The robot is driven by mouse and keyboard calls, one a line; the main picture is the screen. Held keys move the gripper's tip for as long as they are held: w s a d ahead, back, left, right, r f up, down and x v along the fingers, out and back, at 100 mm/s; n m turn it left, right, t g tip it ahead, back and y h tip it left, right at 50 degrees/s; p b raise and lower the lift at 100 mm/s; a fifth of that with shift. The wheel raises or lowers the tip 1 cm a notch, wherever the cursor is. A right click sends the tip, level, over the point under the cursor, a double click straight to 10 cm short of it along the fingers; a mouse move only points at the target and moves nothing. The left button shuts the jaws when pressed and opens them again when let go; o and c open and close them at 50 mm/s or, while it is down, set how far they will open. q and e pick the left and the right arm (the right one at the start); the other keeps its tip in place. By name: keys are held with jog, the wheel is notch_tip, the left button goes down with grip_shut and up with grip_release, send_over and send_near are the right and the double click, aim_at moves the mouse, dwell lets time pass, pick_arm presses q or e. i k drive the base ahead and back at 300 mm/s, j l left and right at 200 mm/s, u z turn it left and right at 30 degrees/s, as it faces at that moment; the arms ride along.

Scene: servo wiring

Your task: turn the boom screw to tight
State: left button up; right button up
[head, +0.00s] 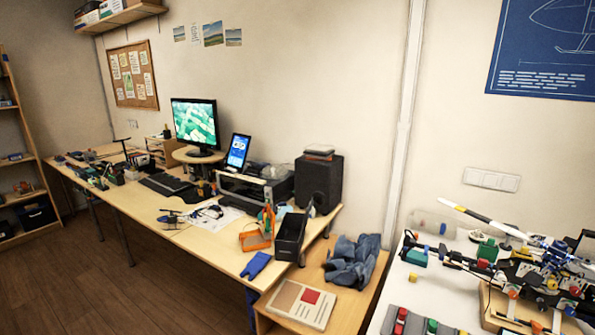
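On the white bench at the right stands a partly built mechanism (548,277) with dark frames, coloured blocks and small yellow and orange parts. A long striped rod (485,219), white and dark with a yellow end, slants above it; it may be the boom. The boom screw is too small to make out, so its setting cannot be told. The right picture edge cuts off part of the mechanism. Neither of my grippers is in view.
The white bench (431,299) also holds a green block (487,250) and a clear cylinder (433,222). A lower wooden surface beside it holds blue cloth (351,262) and a book (301,304). The long desk (205,238) is cluttered. Dark floor (75,285) is clear at left.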

aim_at(501, 278)
jog(key=k+j+z, duration=0.15)
jog(key=z, duration=1.4)
